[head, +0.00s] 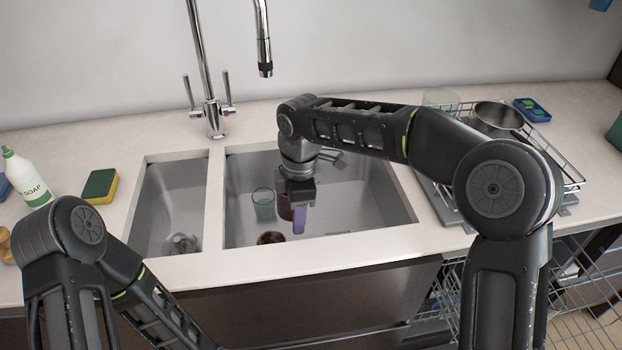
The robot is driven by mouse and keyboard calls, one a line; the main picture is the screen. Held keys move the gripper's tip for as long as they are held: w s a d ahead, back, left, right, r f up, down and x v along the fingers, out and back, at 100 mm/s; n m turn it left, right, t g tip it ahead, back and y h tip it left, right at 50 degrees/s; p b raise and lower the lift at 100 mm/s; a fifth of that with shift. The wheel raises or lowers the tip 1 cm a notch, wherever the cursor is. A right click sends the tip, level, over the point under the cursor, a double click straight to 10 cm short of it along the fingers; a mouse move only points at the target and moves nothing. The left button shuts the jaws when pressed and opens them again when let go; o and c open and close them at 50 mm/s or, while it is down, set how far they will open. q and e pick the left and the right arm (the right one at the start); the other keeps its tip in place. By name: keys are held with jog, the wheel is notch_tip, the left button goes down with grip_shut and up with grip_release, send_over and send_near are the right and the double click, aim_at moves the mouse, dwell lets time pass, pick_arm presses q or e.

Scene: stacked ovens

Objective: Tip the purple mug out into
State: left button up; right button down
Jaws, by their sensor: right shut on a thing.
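The purple mug (299,219) is over the large basin of the sink (345,226), mostly hidden behind my right gripper. My right gripper (299,203) points down into this basin and is shut on the mug. Only a narrow purple strip of the mug shows, so its tilt and contents cannot be told. A reddish-brown surface (285,207) shows just left of the strip; I cannot tell whether it belongs to the mug. My left arm comes in at the lower left, and its gripper is out of the frame.
A teal glass (263,204) and a dark brown round item (271,238) are in the large basin. A clear item (180,244) lies in the small basin. The tap (212,110) stands behind. A dish rack (567,180) with a pot (497,119) is right; a sponge (101,186) and soap bottle (27,179) left.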

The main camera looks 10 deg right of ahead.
jog(key=shift+r+p, duration=1.4)
jog(key=shift+r, duration=0.7)
